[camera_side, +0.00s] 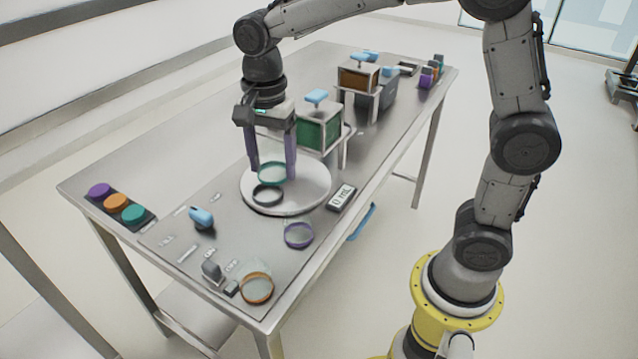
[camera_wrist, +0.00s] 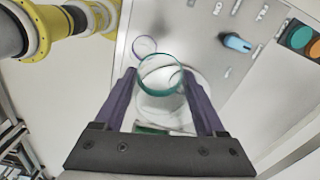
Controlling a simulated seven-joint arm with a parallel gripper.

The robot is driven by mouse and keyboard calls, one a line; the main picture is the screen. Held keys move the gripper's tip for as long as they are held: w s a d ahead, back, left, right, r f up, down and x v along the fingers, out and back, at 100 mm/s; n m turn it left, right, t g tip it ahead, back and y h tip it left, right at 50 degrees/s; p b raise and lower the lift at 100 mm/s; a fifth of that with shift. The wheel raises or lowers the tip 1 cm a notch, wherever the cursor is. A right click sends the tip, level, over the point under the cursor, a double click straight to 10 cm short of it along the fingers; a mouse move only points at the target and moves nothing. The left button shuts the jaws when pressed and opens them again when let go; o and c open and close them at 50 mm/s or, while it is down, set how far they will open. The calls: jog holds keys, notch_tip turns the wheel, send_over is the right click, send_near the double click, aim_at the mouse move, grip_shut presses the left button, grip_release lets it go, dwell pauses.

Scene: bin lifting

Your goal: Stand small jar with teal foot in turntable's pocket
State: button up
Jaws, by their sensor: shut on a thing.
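My gripper (camera_side: 272,171) points straight down over the white turntable (camera_side: 314,191), its two purple fingers shut on the small clear jar with the teal foot (camera_side: 272,182). The jar's glass is faint, and the teal ring shows low between the fingertips. In the wrist view the jar (camera_wrist: 160,91) is between the fingers of my gripper (camera_wrist: 160,76). The turntable's pocket, a dark ring (camera_side: 268,204), is just below the teal ring in the side view, which partly overlaps it. The jar appears held above the turntable; the exact gap is hard to tell.
A purple-ringed jar (camera_side: 299,242) and an orange-ringed jar (camera_side: 257,297) stand towards the near end. A green-filled dispenser (camera_side: 318,132) stands close behind my gripper, with a brown-filled one (camera_side: 358,79) farther back. A small display (camera_side: 342,197) is beside the turntable. A blue knob (camera_side: 202,218) lies left.

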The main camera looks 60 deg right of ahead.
jog(key=shift+m, duration=0.8)
jog(key=w+d+f, duration=0.2)
jog(key=w, duration=0.1)
jog(key=w+d+f, duration=0.2)
jog(key=f, duration=0.1)
jog(key=w+d+f, duration=0.3)
jog(key=shift+w, duration=0.3)
jog(key=shift+f, duration=2.05)
jog(key=shift+f, duration=0.75)
